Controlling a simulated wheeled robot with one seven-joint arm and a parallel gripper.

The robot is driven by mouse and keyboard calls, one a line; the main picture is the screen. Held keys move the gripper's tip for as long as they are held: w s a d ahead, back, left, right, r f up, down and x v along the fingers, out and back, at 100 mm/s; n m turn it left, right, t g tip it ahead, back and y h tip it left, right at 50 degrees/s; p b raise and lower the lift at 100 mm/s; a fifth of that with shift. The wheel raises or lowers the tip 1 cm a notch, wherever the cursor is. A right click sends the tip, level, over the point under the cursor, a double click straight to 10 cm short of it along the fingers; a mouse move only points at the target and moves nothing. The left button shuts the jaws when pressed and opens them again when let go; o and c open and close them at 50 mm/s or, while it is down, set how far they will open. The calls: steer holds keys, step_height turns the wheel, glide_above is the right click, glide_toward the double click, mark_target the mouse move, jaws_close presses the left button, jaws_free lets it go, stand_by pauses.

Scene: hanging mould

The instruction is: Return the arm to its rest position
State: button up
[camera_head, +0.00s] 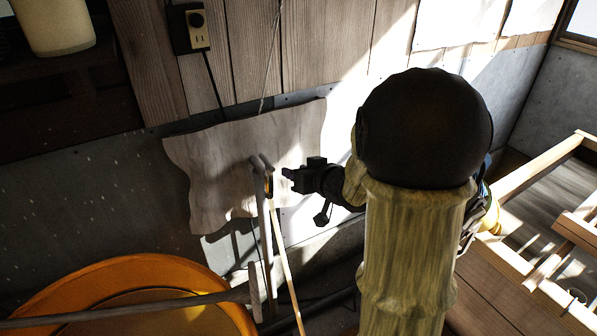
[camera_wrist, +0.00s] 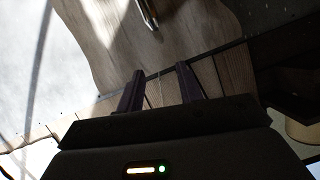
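My arm reaches up in the middle of the head view, with a dark rounded joint and a pale ribbed sleeve. My gripper (camera_head: 290,176) is at its far end, pointing left toward the wall. It is in front of the right part of a wavy-edged brown sheet (camera_head: 225,165) and just right of the top of some upright poles (camera_head: 264,200). In the wrist view my gripper (camera_wrist: 160,82) has its two dark fingers apart with nothing between them. The brown sheet also shows in the wrist view (camera_wrist: 190,45). Part of the arm is hidden behind the sleeve and joint.
An orange round tub (camera_head: 110,275) stands at the lower left with a long bar (camera_head: 130,308) across it. A wooden frame (camera_head: 535,175) is at the right. A socket box (camera_head: 190,28) with a cord is on the plank wall. A pale container (camera_head: 55,25) stands upper left.

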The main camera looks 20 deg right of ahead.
stand_by(0.4)
steer(key=s+a+f+g+h+p, duration=0.1)
steer(key=s+f+g, duration=0.1)
steer(key=s, duration=0.4)
steer(key=s+a+f+g+h+p, duration=0.1)
steer(key=s+a+f+g, duration=0.1)
steer(key=s+g, duration=0.3)
steer(key=s+a+f+m+g+h+p, duration=0.1)
steer(key=s+f+g+h, duration=0.1)
steer(key=s, duration=0.7)
steer(key=shift+a+f+g, duration=0.3)
steer(key=shift+f+g, duration=0.35)
steer(key=shift+g, duration=0.05)
